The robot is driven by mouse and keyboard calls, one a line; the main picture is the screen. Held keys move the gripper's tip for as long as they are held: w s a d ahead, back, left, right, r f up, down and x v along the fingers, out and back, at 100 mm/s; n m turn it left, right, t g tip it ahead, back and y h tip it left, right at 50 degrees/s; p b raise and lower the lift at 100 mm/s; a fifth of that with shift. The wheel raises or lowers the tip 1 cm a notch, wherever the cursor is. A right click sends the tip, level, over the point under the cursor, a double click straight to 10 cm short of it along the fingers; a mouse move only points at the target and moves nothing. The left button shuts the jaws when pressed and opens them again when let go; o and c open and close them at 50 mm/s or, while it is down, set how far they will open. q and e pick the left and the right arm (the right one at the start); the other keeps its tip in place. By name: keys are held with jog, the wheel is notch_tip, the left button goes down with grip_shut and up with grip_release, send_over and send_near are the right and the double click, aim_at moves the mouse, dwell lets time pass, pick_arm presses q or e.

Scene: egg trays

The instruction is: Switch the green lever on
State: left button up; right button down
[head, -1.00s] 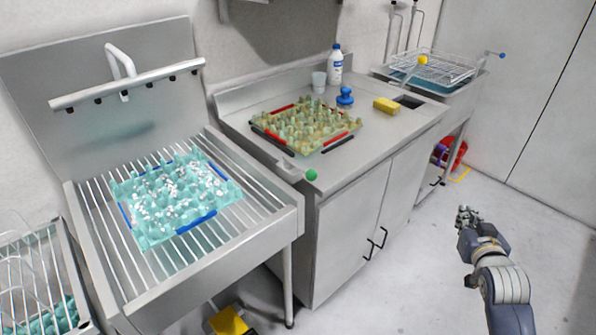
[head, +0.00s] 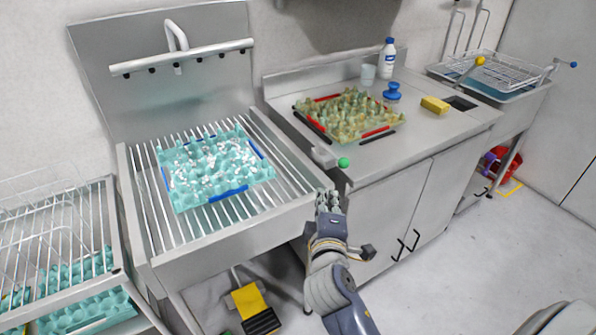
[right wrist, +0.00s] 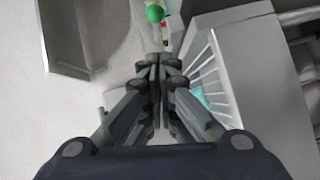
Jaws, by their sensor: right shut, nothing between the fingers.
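The green lever's round knob (head: 343,162) sits at the front left corner of the counter, on a grey lever part (head: 324,156). In the right wrist view the green knob (right wrist: 154,13) is at the top, just beyond the fingertips. My right gripper (head: 329,197) is below and slightly left of the knob in the head view, by the right front edge of the sink rack. Its fingers are together and empty, and they appear apart from the knob; in the right wrist view the gripper (right wrist: 158,62) points toward it. My left gripper is not in view.
A teal egg tray (head: 228,195) lies on the slatted sink (head: 143,215), left of my right gripper. A second egg tray (head: 381,132) rests on the counter (head: 445,127). A yellow pedal (head: 247,300) is on the floor below. Open floor is at the right.

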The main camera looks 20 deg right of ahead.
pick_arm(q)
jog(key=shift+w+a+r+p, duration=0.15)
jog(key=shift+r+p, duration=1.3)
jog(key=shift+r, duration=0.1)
pick_arm(e)
jog(key=s+d+x, duration=0.1)
jog(key=x, duration=1.1)
jog(key=shift+w+d, duration=0.3)
jog(key=shift+d, duration=0.2)
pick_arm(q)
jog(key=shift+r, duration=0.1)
pick_arm(e)
jog(key=shift+n, duration=0.3)
pick_arm(q)
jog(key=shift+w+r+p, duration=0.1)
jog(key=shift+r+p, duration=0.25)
jog(key=shift+p, duration=0.15)
pick_arm(e)
jog(key=shift+s+d+n+t+y, duration=0.1)
jog(key=shift+d+n+t+y, duration=0.25)
jog(key=shift+y, duration=0.15)
